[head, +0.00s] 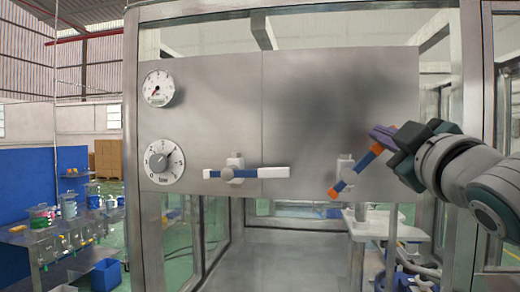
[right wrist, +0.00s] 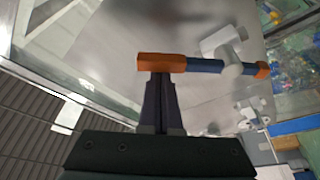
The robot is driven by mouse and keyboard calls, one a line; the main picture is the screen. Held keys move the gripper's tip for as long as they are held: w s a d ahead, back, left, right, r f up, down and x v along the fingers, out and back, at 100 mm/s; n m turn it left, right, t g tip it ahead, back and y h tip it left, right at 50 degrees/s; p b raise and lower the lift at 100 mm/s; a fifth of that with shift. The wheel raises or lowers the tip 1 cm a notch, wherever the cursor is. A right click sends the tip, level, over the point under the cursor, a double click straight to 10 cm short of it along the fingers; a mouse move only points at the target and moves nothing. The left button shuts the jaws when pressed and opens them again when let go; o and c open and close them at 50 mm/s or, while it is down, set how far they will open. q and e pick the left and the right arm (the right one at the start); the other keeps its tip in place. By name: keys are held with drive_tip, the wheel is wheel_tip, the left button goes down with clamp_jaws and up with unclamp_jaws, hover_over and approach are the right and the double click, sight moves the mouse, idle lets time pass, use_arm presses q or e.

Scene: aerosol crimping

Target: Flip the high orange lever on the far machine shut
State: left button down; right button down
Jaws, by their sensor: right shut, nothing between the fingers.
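The orange lever (head: 359,168) is a blue bar with orange ends on the grey panel of the machine. It slants from lower left to upper right, across a white valve body (head: 345,167). In the right wrist view the lever (right wrist: 205,65) lies across the top of the fingers. My right gripper (head: 378,136) is at the lever's upper right end, shut and empty. In the right wrist view its closed fingertips (right wrist: 160,77) are right at the larger orange end; I cannot tell whether they touch it. My left gripper is not in view.
A white lever (head: 246,173) lies almost level on the same panel, left of the orange one. Two round gauges (head: 158,88) (head: 164,162) sit at the panel's left. A metal frame post (head: 468,90) stands close to my right arm. A bench (head: 50,240) with containers is at far left.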

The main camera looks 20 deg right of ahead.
drive_tip(key=s+d+f+m+g+h+b, duration=0.1)
drive_tip(key=d+f+m+h+b, duration=0.2)
drive_tip(key=m+b, duration=0.5)
wheel_tip(320, 180, down, 3)
drive_tip(key=m+h, duration=0.1)
drive_tip(key=m, duration=0.1)
drive_tip(key=shift+s+r+m, duration=0.15)
drive_tip(key=shift+s+m, duration=0.25)
wheel_tip(320, 180, up, 5)
drive_tip(key=p, duration=0.4)
drive_tip(key=f+b+v, duration=0.1)
drive_tip(key=b+v, duration=0.4)
drive_tip(key=v, duration=0.5)
drive_tip(key=shift+f, duration=0.15)
